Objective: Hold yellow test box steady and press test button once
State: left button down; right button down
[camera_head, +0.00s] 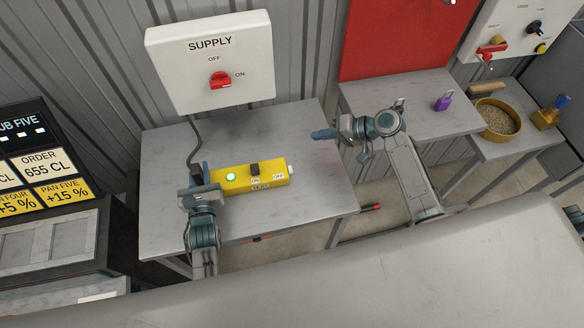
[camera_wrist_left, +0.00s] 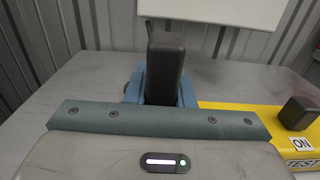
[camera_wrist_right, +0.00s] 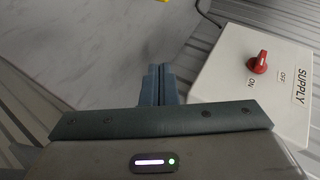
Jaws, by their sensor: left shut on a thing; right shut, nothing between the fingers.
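The yellow test box (camera_head: 270,180) lies on the grey table, with a lit green lamp (camera_head: 231,177), a black switch (camera_head: 255,169), ON and OFF labels and a TEST label on its front. A small white button-like part (camera_head: 291,169) sits at its right end. My left gripper (camera_head: 197,174) is shut on a dark upright block (camera_wrist_left: 165,68) at the box's left end. I cannot tell whether the block is joined to the box (camera_wrist_left: 238,112). My right gripper (camera_head: 322,134) is shut and empty, above the table's right side, apart from the box.
A white SUPPLY box (camera_head: 207,60) with a red knob (camera_head: 220,80) hangs behind the table (camera_head: 160,215); its cable runs down toward the left gripper. A side table holds a purple item (camera_head: 443,102). A bowl of grain (camera_head: 500,120) stands further right.

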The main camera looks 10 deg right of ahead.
aim_at(304, 173)
pick_arm(q)
jog(key=shift+s+f, duration=0.1)
jog(key=shift+f, duration=0.15)
pick_arm(e)
jog(key=shift+m, duration=0.9)
jog(key=s+f, duration=0.4)
jog(key=shift+s+d+f, duration=0.25)
jog(key=shift+s+f, duration=0.1)
jog(key=shift+s+d+f+m+t+h, duration=0.3)
jog(key=shift+d+f, duration=0.15)
jog(key=shift+d, duration=0.15)
jog(key=shift+s+d+f+m+t+h, duration=0.2)
jog(key=shift+d+f+m, duration=0.15)
jog(key=shift+d, duration=0.2)
jog(key=shift+d+f, duration=0.2)
jog(key=shift+d, duration=0.1)
jog(key=shift+a, duration=0.15)
jog(key=shift+w+a, duration=0.1)
jog(key=shift+a, duration=4.15)
jog(key=shift+a, duration=0.1)
jog(key=shift+w+a, duration=0.1)
jog(key=shift+a, duration=0.25)
